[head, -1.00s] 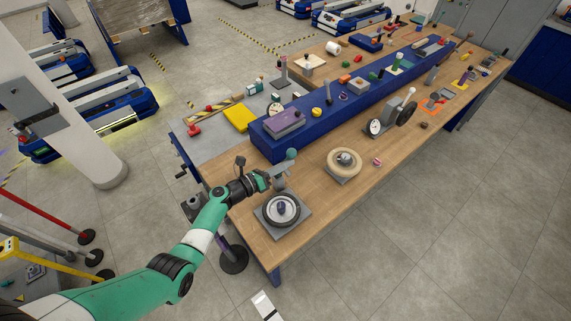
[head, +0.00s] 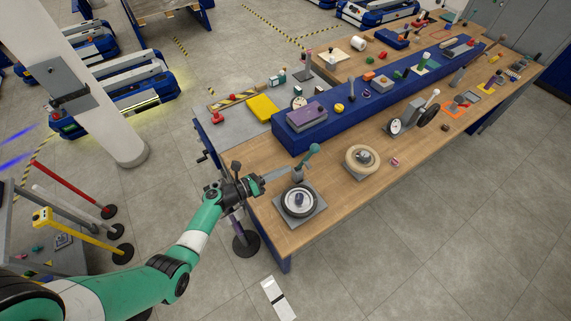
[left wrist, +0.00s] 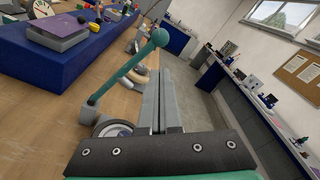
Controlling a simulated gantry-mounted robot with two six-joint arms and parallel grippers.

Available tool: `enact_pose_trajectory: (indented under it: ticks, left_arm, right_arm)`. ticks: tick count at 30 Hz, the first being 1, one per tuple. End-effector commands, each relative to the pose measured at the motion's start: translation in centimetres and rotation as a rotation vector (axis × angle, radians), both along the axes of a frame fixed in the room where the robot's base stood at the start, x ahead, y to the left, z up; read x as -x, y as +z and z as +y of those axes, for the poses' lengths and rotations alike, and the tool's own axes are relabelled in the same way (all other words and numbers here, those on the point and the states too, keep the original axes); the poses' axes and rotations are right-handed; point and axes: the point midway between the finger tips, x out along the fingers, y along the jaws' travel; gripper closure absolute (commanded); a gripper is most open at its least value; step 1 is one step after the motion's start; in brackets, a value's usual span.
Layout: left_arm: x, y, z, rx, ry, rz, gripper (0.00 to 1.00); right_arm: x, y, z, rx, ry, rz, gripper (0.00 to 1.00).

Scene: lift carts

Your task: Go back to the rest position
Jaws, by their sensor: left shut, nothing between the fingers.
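My left gripper (head: 288,171) is shut and empty at the near left end of the long workbench (head: 287,238). In the left wrist view its two grey fingers (left wrist: 164,75) lie together side by side. A tilted lever with a teal rod and ball end (head: 307,158) stands close to the fingertips, above the wheel on its grey plate (head: 299,202). In the left wrist view the lever (left wrist: 125,70) leans just left of the fingers; I cannot tell whether they touch. My right gripper is not in view.
A cream disc on a plate (head: 361,158) and a long blue raised block (head: 345,117) with parts on it occupy the bench. A white pillar (head: 115,110) stands at the left. Red and yellow poles (head: 75,188) stand on the floor below it. The floor at the right is clear.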

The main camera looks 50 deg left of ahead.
Motion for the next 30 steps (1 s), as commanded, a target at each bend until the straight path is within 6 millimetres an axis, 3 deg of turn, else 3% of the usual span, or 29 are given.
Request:
enact_pose_trajectory:
  ticks: [11,14,16,20,24,27,30]
  left_arm:
    - [-0.1,0.0,-0.2,-0.001,-0.005,0.000,1.00]
    - [-1.2,0.9,-2.0,-0.009,-0.049,-0.011,1.00]
    - [-3.3,3.1,-4.1,-0.032,-0.108,-0.043,1.00]
    - [-7.6,11.4,-8.9,-0.164,-0.234,-0.178,1.00]
    - [-10.6,21.8,-15.5,-0.474,-0.347,-0.359,1.00]
    - [-11.2,29.5,-20.2,-0.801,-0.362,-0.527,1.00]
    - [-10.3,37.4,-24.4,-1.192,-0.288,-0.716,1.00]
  right_arm:
    - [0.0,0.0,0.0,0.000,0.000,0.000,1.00]
    - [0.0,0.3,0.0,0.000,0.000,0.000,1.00]
    - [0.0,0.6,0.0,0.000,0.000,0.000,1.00]
    - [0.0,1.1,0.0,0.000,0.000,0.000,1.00]
    - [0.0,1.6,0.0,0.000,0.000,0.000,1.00]
    - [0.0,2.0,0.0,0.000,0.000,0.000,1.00]
    - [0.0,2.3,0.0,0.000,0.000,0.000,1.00]
